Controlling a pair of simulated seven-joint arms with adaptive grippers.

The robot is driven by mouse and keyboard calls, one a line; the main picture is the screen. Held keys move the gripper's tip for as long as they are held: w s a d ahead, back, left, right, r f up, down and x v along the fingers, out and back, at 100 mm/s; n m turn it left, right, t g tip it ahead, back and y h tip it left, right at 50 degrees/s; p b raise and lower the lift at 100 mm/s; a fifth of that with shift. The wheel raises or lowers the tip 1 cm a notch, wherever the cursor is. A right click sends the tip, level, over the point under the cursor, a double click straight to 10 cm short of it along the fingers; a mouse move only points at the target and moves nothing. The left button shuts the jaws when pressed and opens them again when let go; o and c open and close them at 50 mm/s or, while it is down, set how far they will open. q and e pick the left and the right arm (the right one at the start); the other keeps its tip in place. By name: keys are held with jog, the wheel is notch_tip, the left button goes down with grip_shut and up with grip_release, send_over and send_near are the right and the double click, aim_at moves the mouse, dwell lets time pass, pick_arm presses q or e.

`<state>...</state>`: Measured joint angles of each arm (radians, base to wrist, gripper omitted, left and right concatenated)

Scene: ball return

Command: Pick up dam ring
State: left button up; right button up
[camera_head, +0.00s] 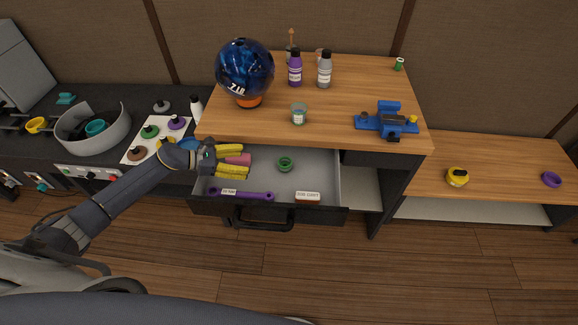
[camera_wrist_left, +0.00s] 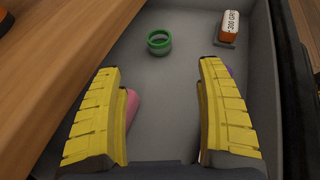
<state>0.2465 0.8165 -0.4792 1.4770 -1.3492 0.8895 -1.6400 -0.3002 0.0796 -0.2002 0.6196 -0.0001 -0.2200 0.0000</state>
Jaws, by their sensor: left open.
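A small green ring (camera_head: 285,164), which may be the dam ring, lies on the grey floor of the open drawer (camera_head: 322,172). In the left wrist view the green ring (camera_wrist_left: 159,42) lies beyond the fingertips, a little left of centre, and nothing touches it. My left gripper (camera_head: 244,160) has yellow fingers spread apart over the left part of the drawer. In its own view the gripper (camera_wrist_left: 160,68) is open, with no object gripped. A pink object (camera_head: 238,159) shows between the fingers in the head view, and beside the left finger in the wrist view (camera_wrist_left: 132,106). My right gripper is not seen.
The drawer also holds a purple wrench-like tool (camera_head: 245,194) and a labelled block (camera_head: 307,197). The wooden top above carries a blue ball (camera_head: 245,68), bottles, a glass (camera_head: 299,113) and a blue vise (camera_head: 388,120). A purple ring (camera_head: 551,179) lies on the right bench.

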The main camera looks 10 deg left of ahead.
aim_at(282, 163)
pick_arm(q)
jog(key=x, duration=1.5)
jog(key=shift+w+d+f, duration=0.15)
jog(key=shift+w+f, duration=0.05)
jog(key=shift+c, duration=0.2)
jog(key=c, duration=1.2)
